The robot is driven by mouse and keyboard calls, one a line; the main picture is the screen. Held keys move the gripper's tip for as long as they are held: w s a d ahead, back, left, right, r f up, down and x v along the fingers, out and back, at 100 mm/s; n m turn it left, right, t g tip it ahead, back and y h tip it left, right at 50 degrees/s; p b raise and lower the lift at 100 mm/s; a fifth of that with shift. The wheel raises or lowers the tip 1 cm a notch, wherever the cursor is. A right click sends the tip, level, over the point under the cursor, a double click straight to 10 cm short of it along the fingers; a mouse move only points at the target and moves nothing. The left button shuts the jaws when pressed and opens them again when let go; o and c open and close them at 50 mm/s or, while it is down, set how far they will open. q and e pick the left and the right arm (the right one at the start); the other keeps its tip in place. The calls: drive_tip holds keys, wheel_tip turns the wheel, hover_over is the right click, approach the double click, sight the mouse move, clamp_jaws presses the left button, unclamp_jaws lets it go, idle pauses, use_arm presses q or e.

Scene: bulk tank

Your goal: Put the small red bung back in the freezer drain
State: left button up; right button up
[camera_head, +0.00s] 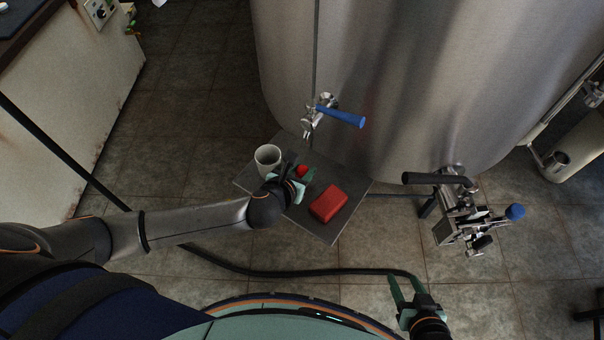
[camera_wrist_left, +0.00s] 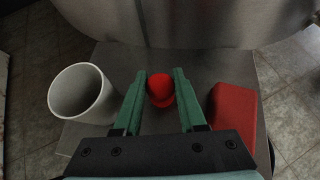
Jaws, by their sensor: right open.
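The small red bung (camera_head: 302,171) is over the small grey table (camera_head: 326,228), between the fingertips of my left gripper (camera_head: 299,178). In the left wrist view the bung (camera_wrist_left: 160,91) sits between the two green fingers (camera_wrist_left: 160,88), with very little room on either side. I cannot tell whether the fingers press on it, or whether it rests on the table. My right gripper (camera_head: 408,293) is open and empty at the lower right, over the floor. I cannot make out a freezer drain.
A white mug (camera_head: 267,157) stands left of my left gripper and a red block (camera_head: 329,203) lies right of it. Behind is the large steel tank (camera_head: 420,80) with a blue-handled tap (camera_head: 340,116) and a valve (camera_head: 458,205). A dark hose (camera_head: 290,272) crosses the floor.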

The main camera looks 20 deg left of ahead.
use_arm(q)
drive_tip(key=c, duration=0.4)
clamp_jaws()
drive_tip(key=shift+r, duration=0.1)
